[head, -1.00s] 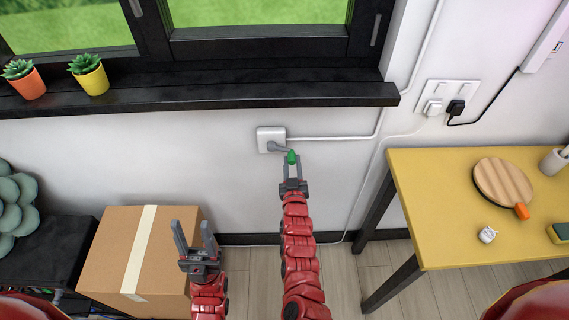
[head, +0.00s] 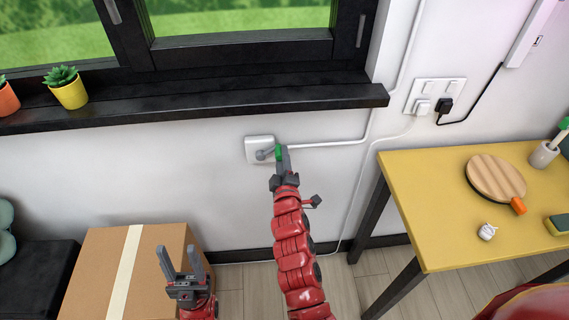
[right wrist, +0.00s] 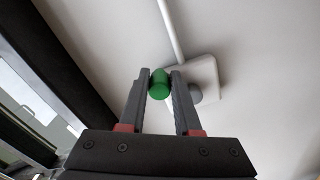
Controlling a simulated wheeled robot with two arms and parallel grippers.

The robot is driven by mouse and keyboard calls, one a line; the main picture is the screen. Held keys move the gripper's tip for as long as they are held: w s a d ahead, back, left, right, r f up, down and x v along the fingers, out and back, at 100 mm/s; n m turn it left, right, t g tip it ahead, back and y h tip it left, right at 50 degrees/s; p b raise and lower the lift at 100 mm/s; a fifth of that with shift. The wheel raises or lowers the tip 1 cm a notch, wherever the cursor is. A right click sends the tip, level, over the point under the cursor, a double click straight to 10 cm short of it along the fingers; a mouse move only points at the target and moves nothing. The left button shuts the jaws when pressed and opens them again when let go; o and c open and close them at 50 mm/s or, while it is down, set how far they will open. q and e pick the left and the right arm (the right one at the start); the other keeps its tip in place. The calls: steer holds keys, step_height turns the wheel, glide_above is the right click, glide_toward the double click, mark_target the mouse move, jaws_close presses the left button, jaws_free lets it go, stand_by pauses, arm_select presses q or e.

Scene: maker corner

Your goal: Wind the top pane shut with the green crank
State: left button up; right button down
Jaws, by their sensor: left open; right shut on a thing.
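The green crank knob (head: 279,153) is on a short grey arm at a white wall box (head: 254,144) below the window. In the right wrist view the green knob (right wrist: 159,84) sits between the fingers of my right gripper (right wrist: 160,88), which is shut on it. In the head view my right gripper (head: 282,163) reaches up to the knob from below. My left gripper (head: 182,263) is open and empty in front of the cardboard box. The lower part of the window (head: 240,25) shows at the top; whether the top pane is open is out of view.
A black sill (head: 200,102) with potted plants (head: 68,88) juts out above the crank. A cardboard box (head: 95,270) stands at lower left. A yellow table (head: 440,205) with a round wooden board (head: 495,178) is at right. White conduit (head: 335,141) runs right from the wall box.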

steer(key=a+n, duration=0.1)
steer(key=n, duration=0.1)
steer(key=r+n, duration=0.1)
steer(key=shift+s+a+n, duration=0.1)
steer(key=shift+a+n, duration=0.3)
steer(key=shift+a+r+n+p, duration=0.3)
steer(key=shift+a+n+p, duration=0.1)
steer(key=shift+n, duration=0.4)
steer(key=shift+a+n, duration=0.15)
steer(key=shift+n, duration=0.35)
steer(key=shift+f, duration=0.1)
steer(key=c, duration=0.8)
jaws_free()
steer(key=shift+a, duration=0.1)
steer(key=shift+o, duration=1)
steer(key=shift+r, duration=0.25)
